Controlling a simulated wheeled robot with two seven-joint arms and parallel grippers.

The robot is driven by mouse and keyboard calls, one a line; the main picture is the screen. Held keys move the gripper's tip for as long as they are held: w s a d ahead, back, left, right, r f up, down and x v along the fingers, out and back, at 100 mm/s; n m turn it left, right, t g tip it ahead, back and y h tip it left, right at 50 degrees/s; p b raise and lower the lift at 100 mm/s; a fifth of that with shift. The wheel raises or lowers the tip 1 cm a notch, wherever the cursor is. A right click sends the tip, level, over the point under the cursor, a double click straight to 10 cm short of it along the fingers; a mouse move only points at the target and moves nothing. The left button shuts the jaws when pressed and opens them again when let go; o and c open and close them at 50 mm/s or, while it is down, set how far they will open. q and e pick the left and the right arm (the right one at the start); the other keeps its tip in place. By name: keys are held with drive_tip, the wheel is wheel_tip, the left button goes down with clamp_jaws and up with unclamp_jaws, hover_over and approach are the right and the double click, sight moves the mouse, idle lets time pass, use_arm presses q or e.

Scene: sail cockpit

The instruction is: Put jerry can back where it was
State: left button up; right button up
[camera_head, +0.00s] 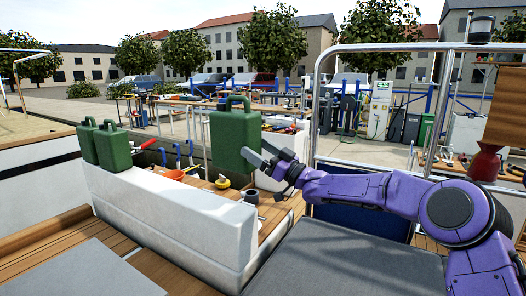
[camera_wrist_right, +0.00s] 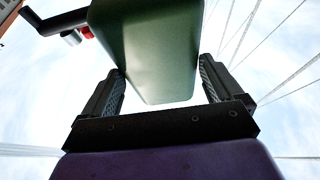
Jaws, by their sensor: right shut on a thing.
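A green jerry can (camera_head: 235,136) with a top handle hangs upright in the air, above the back end of the white cockpit ledge. My right gripper (camera_head: 259,156) reaches it from the right and is shut on it. In the right wrist view the same jerry can (camera_wrist_right: 150,45) sits between the two fingers of my right gripper (camera_wrist_right: 162,78), with sky behind it. Two more green jerry cans stand side by side on the left end of the white ledge, one in front (camera_head: 113,147) and one behind (camera_head: 88,139). My left gripper is not in view.
The white ledge (camera_head: 165,215) has a bare top to the right of the standing cans. Behind it lie an orange bowl (camera_head: 171,174), a yellow item (camera_head: 222,183) and several tools. A metal rail (camera_head: 312,110) stands right of the held can. A grey cushion (camera_head: 345,262) lies in front.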

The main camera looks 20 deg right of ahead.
drive_tip(key=s+a+f, duration=0.1)
drive_tip(key=a+f, duration=0.1)
drive_tip(key=f, duration=0.1)
drive_tip(key=s+a+f, duration=0.2)
drive_tip(key=f, duration=0.1)
drive_tip(key=s+a+f, duration=0.1)
drive_tip(key=a+f, duration=0.1)
drive_tip(key=f, duration=0.2)
drive_tip(key=shift+s, duration=0.25)
drive_tip(key=shift+f, duration=0.15)
drive_tip(key=shift+f+b, duration=0.25)
drive_tip(key=shift+b, duration=0.2)
drive_tip(key=o, duration=1.7)
drive_tip(key=shift+f, duration=0.15)
drive_tip(key=shift+r+p, duration=0.5)
drive_tip(key=shift+r, duration=0.05)
drive_tip(key=b+v, duration=0.1)
drive_tip(key=v, duration=1.1)
